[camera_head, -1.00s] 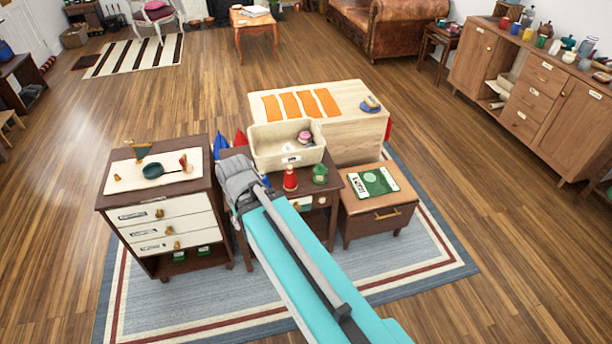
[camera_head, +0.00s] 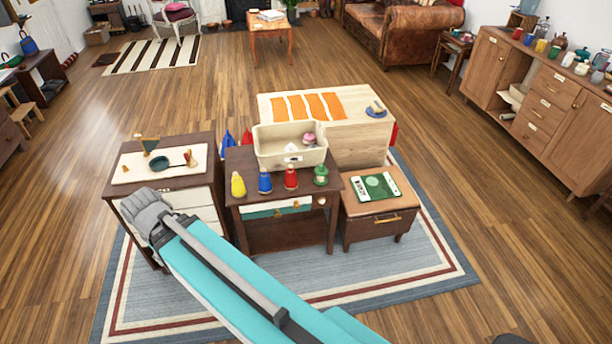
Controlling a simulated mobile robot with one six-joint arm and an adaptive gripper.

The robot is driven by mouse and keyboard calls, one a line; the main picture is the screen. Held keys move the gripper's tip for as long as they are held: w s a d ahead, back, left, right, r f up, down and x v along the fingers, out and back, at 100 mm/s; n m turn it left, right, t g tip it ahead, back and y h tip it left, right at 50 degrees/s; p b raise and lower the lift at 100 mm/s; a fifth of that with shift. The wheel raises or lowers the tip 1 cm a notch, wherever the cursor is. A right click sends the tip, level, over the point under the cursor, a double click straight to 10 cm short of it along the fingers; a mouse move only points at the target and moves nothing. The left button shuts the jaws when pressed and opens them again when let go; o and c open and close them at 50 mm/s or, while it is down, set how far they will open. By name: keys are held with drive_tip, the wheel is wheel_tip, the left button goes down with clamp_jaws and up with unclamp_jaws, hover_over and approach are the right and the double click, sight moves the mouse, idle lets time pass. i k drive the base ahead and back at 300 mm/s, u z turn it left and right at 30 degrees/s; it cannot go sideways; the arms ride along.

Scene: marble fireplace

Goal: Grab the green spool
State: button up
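Four small colored objects stand in a row on the dark brown middle table (camera_head: 240,164): a yellow one (camera_head: 238,184), a blue one (camera_head: 265,182), a red one (camera_head: 290,178) and a green one (camera_head: 321,175). The green one is at the right end of the row, near the table's front right corner. It looks like the green spool, but its shape is too small to be sure. My teal arm reaches in from the bottom, and its grey joint is in front of the left cabinet, well left of the green object.
A cream bin (camera_head: 262,150) with a pink item stands behind the row. The left cabinet (camera_head: 205,146) carries a dark green pan (camera_head: 168,160) and small items. A low brown cabinet (camera_head: 350,228) with a green-and-white booklet (camera_head: 376,186) stands right; a pale wooden chest (camera_head: 375,150) is behind.

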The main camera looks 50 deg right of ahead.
sight(320, 171)
drive_tip(key=u, duration=0.4)
drive_tip(key=k, duration=1.1)
drive_tip(key=z, duration=1.25)
drive_tip(key=i, duration=0.75)
drive_tip(key=z, duration=0.05)
